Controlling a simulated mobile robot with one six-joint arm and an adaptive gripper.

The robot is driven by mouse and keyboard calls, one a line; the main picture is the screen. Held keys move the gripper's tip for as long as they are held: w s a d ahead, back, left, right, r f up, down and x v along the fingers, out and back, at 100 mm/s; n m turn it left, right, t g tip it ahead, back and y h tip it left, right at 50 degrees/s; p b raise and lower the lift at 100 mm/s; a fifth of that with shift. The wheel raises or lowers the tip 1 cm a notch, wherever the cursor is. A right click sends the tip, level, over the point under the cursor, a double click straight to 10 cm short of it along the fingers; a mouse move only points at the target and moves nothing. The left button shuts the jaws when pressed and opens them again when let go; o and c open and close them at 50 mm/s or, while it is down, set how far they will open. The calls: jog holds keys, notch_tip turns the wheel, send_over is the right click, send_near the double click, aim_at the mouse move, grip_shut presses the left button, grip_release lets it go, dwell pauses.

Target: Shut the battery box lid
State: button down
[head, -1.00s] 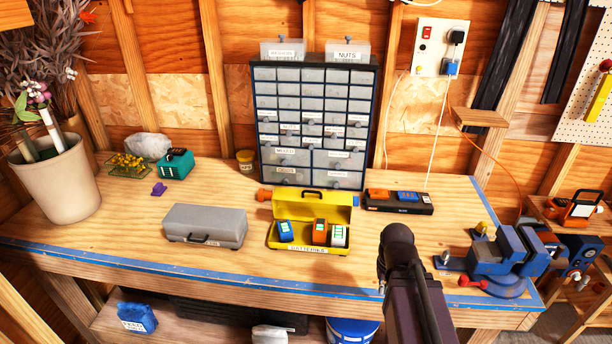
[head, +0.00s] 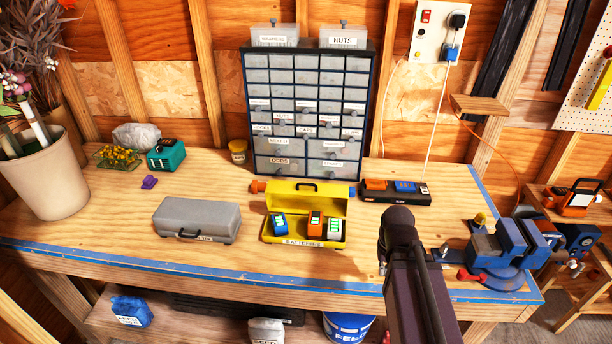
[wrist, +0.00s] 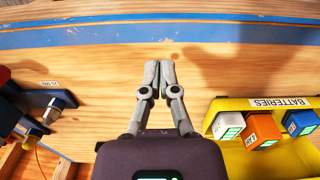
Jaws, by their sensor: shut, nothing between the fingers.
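The yellow battery box (head: 268,230) stands on the workbench with its lid (head: 306,195) raised at the back, open. Its front label reads BATTERIES. A blue, an orange and a white battery sit inside it. In the wrist view the box (wrist: 237,106) is at the right edge, with its label and the batteries showing. My gripper (wrist: 159,66) is shut and empty over bare wood, to the side of the box and apart from it. In the head view my arm rises at the lower right, right of the box, and my fingertips are hidden.
A grey case (head: 196,218) stands left of the box. A charger strip (head: 397,193) lies behind it to the right, and a drawer cabinet (head: 310,115) stands behind. A blue vise (head: 500,255) is at the bench's right end. The bench front has a blue edge (head: 130,259).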

jog(key=w+a+r+p, duration=0.4)
jog(key=w+r+p, duration=0.1)
jog(key=w+r, duration=0.15)
jog(key=w+a+r+p, duration=0.4)
jog(key=w+r+p, duration=0.1)
jog(key=w+p, duration=0.15)
notch_tip(320, 180, up, 11)
jog(key=t+p, duration=0.2)
jog(key=p, duration=0.9)
send_over(307, 188)
jog(key=w, duration=0.3)
jog(key=shift+s+d+r+m, duration=0.1)
jog(key=shift+s+m, duration=0.15)
jog(key=shift+m, duration=0.05)
jog(key=shift+f+b, duration=0.2)
jog(key=shift+b, duration=0.1)
jog(key=f+b, duration=1)
jog(key=shift+w, duration=0.35)
jog(key=shift+s+f+b, duration=0.25)
jog(key=shift+s, duration=0.55)
jog(key=shift+s+f+b, duration=0.25)
jog(key=shift+s, duration=0.5)
